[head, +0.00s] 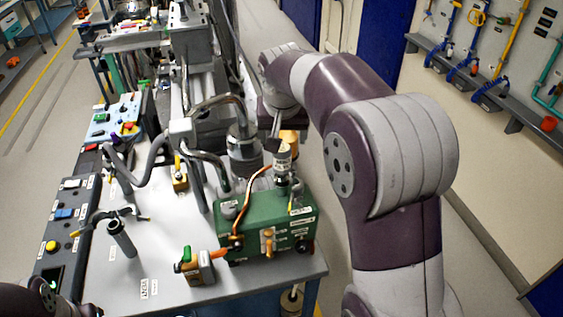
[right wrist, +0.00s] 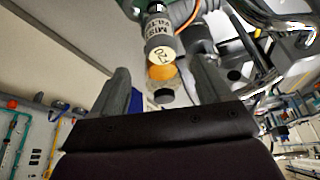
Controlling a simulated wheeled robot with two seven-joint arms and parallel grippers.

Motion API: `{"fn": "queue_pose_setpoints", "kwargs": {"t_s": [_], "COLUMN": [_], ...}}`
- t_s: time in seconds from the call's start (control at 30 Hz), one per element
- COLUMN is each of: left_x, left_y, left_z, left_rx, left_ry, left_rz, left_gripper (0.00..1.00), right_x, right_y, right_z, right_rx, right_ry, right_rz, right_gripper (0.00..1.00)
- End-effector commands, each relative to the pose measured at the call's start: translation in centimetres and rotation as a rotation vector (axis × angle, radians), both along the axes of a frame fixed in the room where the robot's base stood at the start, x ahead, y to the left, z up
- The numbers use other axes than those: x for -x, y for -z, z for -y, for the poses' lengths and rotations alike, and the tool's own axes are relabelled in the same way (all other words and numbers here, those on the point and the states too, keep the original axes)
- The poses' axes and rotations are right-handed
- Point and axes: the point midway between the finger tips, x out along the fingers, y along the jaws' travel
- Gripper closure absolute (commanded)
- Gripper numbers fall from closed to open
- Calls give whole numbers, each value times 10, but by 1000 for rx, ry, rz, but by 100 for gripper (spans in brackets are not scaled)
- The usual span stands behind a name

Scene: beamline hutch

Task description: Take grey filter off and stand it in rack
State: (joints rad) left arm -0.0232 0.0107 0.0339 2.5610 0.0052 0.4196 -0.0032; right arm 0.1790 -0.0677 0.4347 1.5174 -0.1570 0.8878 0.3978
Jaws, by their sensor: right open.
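The grey filter (head: 282,158) is a short labelled cylinder standing on top of the green box (head: 268,228). Its label also shows in the right wrist view (right wrist: 160,38), with an orange part (right wrist: 163,72) beyond the grey body. My right gripper (head: 284,140) is at the filter's upper end, and one dark finger shows beside it. In the right wrist view the two fingers stand apart, with the orange part in line with the gap; contact cannot be told. The filter's far side is hidden. I cannot make out which thing is the rack. My left gripper is out of view.
Bent metal pipes (head: 208,157) and an orange cable (head: 246,192) run close to the filter. The table (head: 165,245) has bare patches at front left.

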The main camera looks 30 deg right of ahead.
Motion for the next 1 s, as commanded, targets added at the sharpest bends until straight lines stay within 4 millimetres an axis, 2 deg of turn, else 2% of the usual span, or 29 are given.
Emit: {"fn": "queue_pose_setpoints", "kwargs": {"t_s": [0.1,0.27,0.4,0.5,0.6,0.77,0.8,0.97,1.0], "left_x": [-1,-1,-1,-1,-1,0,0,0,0], "left_y": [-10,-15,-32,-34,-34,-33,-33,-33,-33], "left_z": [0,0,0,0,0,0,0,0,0], "left_rx": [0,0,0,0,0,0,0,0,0], "left_ry": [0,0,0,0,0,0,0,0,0], "left_rz": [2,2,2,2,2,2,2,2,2], "left_gripper": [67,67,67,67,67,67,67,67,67], "right_x": [-8,-14,-22,-28,-31,-31,-31,-31,-31], "right_y": [21,38,60,77,84,85,85,85,85], "right_z": [5,8,14,17,18,18,18,18,18], "right_rx": [-2,-2,-2,-1,-1,-1,-1,-1,-1], "right_ry": [-1,0,-1,-3,-2,-3,-3,-3,-2], "right_rz": [-6,-4,-7,-4,-1,1,0,0,-1], "right_gripper": [23,23,23,23,23,23,30,81,82]}}
